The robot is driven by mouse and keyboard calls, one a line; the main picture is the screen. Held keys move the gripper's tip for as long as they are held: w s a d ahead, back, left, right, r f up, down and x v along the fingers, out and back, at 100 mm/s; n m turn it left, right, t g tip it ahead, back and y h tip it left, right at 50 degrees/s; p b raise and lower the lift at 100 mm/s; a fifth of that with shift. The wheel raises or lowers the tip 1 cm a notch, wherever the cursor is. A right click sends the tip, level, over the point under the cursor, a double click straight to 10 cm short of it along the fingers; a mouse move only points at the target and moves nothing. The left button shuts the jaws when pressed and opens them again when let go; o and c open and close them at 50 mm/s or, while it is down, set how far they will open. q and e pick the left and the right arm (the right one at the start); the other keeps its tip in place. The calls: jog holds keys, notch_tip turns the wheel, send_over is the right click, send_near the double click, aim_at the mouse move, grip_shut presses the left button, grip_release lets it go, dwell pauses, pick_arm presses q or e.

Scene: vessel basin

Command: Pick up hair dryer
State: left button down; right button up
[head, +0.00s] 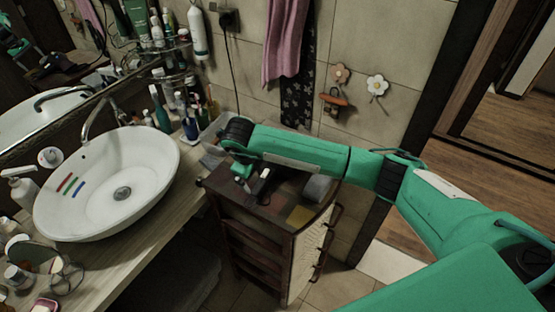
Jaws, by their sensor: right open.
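My right arm reaches in from the right, and its gripper (243,176) points down over the left part of the small dark wooden cabinet (255,207). The gripper is open; its fingers are small and partly hidden by the black wrist. A dark object with a pale part (263,184), which may be the hair dryer, lies on the cabinet top just right of the fingers. It is too small and dark to be sure, and I cannot tell whether the fingers touch it. My left gripper is not in view.
A white basin (150,187) stands on the counter (187,207) at left. Bottles (161,108) crowd its back edge, beside a clear container (216,128). A black cord (233,65) hangs from the wall socket. A grey block (317,188) sits on the cabinet's right side.

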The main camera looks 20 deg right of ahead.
aim_at(259, 182)
jog(key=shift+f, duration=0.15)
jog(key=p+x, duration=0.3)
jog(key=shift+w+a+f, duration=0.1)
jog(key=shift+w+f, duration=0.05)
jog(key=shift+f, duration=0.2)
jog(key=shift+w+f+p, duration=0.1)
jog(key=shift+f+p, duration=0.2)
jog(key=shift+f, duration=0.3)
jog(key=shift+r, duration=0.1)
jog(key=c, duration=1)
